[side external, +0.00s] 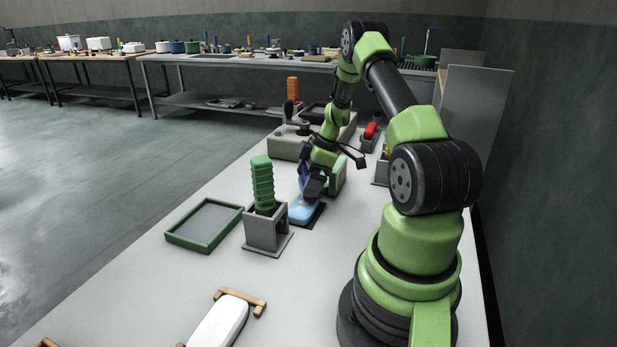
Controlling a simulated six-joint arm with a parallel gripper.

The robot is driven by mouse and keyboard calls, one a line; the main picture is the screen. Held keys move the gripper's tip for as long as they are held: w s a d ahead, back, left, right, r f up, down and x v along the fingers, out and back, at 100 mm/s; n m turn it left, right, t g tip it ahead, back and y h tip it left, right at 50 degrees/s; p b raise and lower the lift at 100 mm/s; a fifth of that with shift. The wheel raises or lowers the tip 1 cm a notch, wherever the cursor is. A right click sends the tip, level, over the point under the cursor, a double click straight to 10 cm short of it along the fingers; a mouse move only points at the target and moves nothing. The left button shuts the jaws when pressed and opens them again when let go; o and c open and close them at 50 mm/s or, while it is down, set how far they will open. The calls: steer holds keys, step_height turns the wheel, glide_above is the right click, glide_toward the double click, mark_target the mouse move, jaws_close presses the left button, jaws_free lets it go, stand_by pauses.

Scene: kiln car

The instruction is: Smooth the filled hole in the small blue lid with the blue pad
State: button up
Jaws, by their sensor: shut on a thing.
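The small blue lid (301,215) appears as a light blue, flat piece on a dark mat (318,217), just right of the grey holder. My gripper (312,192) is pointed down over it and shut, and its fingers hide part of the lid. A darker blue piece (303,174) shows at the gripper's left side; it looks like the blue pad, held in the jaws. Whether the pad touches the lid cannot be told. The filled hole is not visible in this view.
A grey holder (266,235) with a green ribbed handle (263,185) stands close left of the lid. A green-rimmed tray (204,246) lies further left. A pale green block (338,174) stands close behind my gripper. A white piece on wooden supports (219,322) lies in front.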

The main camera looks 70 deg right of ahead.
mark_target(295, 214)
steer(key=shift+f, duration=0.55)
stand_by(0.5)
steer(key=shift+a, duration=0.1)
steer(key=shift+a, duration=2)
steer(key=shift+a, duration=0.1)
steer(key=shift+a, duration=2.2)
steer(key=shift+d, duration=0.6)
steer(key=shift+w+d, duration=0.1)
